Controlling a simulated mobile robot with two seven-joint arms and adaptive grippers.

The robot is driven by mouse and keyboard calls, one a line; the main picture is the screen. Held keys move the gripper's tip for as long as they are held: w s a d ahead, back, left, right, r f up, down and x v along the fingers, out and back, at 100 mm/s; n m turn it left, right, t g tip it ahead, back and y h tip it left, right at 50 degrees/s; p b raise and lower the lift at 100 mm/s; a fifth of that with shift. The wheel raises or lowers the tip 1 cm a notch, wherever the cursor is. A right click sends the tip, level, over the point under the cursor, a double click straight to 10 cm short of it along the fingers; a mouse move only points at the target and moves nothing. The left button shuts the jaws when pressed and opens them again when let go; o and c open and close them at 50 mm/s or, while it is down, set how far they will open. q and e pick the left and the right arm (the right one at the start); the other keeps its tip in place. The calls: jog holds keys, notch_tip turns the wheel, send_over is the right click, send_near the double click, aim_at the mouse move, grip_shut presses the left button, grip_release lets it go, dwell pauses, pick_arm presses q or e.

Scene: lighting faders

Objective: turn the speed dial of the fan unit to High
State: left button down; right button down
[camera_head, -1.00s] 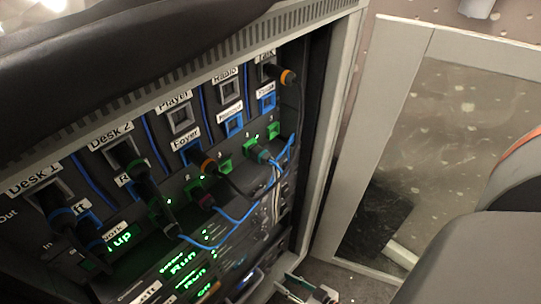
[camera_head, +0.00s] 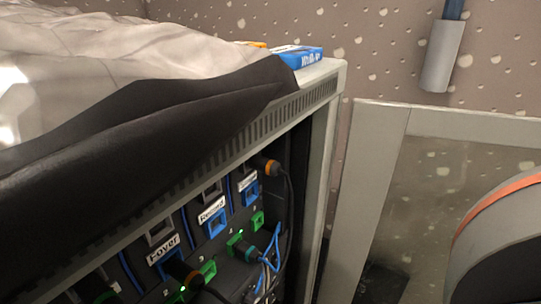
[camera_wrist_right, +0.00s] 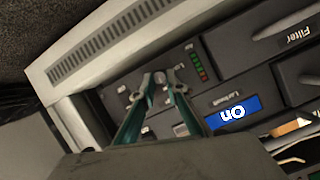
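In the right wrist view, a dark rack panel (camera_wrist_right: 226,84) carries small knobs, a column of green and red lights, and a blue label reading "On", seen upside down. My right gripper (camera_wrist_right: 160,77) points at this panel with its two teal fingers apart. A small grey round knob (camera_wrist_right: 159,78) shows between the fingertips. I cannot tell whether the fingers touch it, nor read the small lettering around it, so I cannot confirm it is the speed dial. The head view shows neither gripper.
A pale cloth (camera_head: 120,50) and a black cover (camera_head: 150,125) lie on top, with a blue box (camera_head: 300,58) behind. A framed clear door (camera_head: 375,160) stands open at the right.

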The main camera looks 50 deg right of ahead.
jog(key=m+y, duration=0.1)
jog(key=m, duration=0.1)
jog(key=m+y, duration=0.1)
jog(key=shift+d+f+m+y, duration=0.1)
jog(key=shift+d+m+y, duration=0.05)
jog(key=shift+m+y, duration=0.2)
dwell(0.3)
jog(key=c, duration=2)
grip_release()
jog(key=shift+d, duration=0.1)
jog(key=shift+s+d, duration=0.25)
jog(key=shift+s, duration=0.5)
jog(key=v, duration=1)
jog(key=shift+s+r, duration=0.15)
jog(key=shift+r, duration=0.1)
